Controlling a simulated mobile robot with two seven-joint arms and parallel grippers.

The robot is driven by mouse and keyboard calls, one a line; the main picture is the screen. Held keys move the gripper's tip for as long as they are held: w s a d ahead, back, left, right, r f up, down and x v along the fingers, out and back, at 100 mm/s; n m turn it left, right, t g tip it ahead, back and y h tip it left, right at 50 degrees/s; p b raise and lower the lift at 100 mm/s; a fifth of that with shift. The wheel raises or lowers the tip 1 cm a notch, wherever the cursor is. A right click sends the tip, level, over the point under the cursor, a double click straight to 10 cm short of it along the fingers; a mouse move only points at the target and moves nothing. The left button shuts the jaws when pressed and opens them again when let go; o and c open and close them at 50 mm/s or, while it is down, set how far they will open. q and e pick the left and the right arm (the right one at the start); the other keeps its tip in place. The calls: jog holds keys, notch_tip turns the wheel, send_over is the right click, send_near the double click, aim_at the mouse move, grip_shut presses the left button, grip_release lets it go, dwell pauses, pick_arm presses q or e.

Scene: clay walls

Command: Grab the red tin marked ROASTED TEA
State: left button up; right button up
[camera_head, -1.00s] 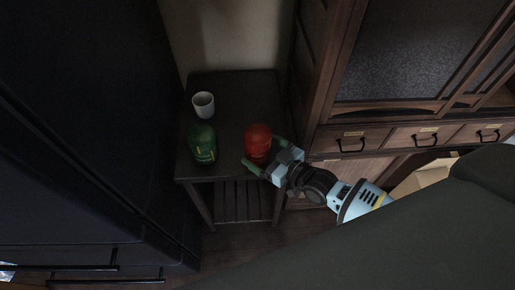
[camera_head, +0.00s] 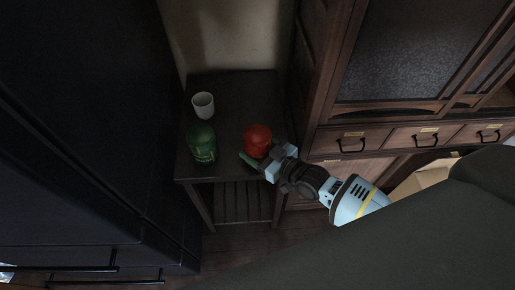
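The red tin (camera_head: 257,138) stands upright near the front right of a small dark table (camera_head: 236,92). Its marking cannot be read from here. My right gripper (camera_head: 262,155) comes in from the right, at the tin's front right side. One green finger shows low in front of the tin. The other finger is hard to make out against the tin and gripper body, so I cannot tell whether the gripper is closed on it. My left gripper is not in view.
A green tin (camera_head: 202,143) stands left of the red one, and a white cup (camera_head: 203,105) stands behind it. A dark tall cabinet (camera_head: 90,130) borders the left. A wooden cabinet with drawers (camera_head: 364,141) borders the right. The table's back right is clear.

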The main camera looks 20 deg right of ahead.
jog(key=shift+r, duration=0.15)
jog(key=shift+r+p, duration=0.4)
jog(key=shift+r, duration=1.3)
jog(key=s+a, duration=0.2)
jog(key=s, duration=0.5)
jog(key=s+a+r+p, duration=0.1)
jog(key=s+a, duration=0.1)
jog(key=s, duration=0.6)
jog(key=shift+s+a+r, duration=0.2)
jog(key=shift+a, duration=0.05)
